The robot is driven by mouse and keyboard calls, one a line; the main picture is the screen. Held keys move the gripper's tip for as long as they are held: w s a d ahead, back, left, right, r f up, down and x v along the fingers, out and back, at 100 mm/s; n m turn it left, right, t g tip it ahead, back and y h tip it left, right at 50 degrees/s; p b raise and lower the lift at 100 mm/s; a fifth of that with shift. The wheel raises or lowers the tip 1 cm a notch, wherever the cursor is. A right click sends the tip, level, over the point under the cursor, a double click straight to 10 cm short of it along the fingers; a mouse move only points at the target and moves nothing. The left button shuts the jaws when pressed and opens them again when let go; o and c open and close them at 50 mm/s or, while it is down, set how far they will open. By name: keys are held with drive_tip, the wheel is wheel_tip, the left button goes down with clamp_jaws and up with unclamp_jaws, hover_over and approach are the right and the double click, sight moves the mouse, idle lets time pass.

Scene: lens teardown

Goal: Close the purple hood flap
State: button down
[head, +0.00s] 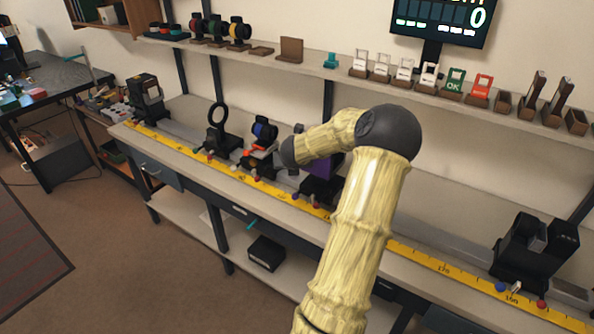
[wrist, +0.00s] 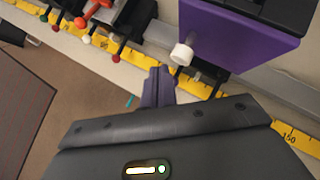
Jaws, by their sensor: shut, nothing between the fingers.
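The purple hood (wrist: 240,38) fills the upper right of the wrist view, with a black part on top. A white knob (wrist: 182,54) sticks out near its lower left corner. I cannot tell how far the flap stands open. In the head view, the hood (head: 322,187) shows only as a purple patch, mostly hidden behind my arm. My gripper (wrist: 160,72) is shut and empty. Its fingertips appear just below and left of the knob in the wrist view, seemingly apart from it. My gripper is not clear in the head view.
A yellow ruler (head: 262,187) runs along the bench front. Left of the hood stand a black holder with an orange lever (wrist: 94,12), a ring stand (head: 217,130) and a black device (head: 147,98). Another black device (head: 536,250) stands far right. The bench between is fairly clear.

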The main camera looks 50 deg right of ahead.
drive_tip(key=s+a+r, duration=0.1)
drive_tip(key=a+r, duration=0.6)
drive_tip(key=a, duration=0.3)
idle(0.5)
drive_tip(key=w+a+n+t+y+p, duration=0.1)
drive_tip(key=w+a+n+y, duration=0.1)
drive_tip(key=a+n, duration=0.95)
drive_tip(key=w+a+n+y+p, duration=0.1)
drive_tip(key=w+a+n+y, duration=0.2)
drive_tip(key=a+n, duration=0.8)
drive_tip(key=s+a+f+n+g+y+p, duration=0.1)
drive_tip(key=s+a+n+g+p, duration=0.2)
drive_tip(key=s+a+n, duration=1.2)
drive_tip(key=n+g, duration=0.1)
drive_tip(key=n, duration=0.7)
drive_tip(key=shift+s+a+f+g+y, duration=0.15)
drive_tip(key=shift+s+a+g+y, duration=0.1)
drive_tip(key=shift+s+g+y, duration=0.05)
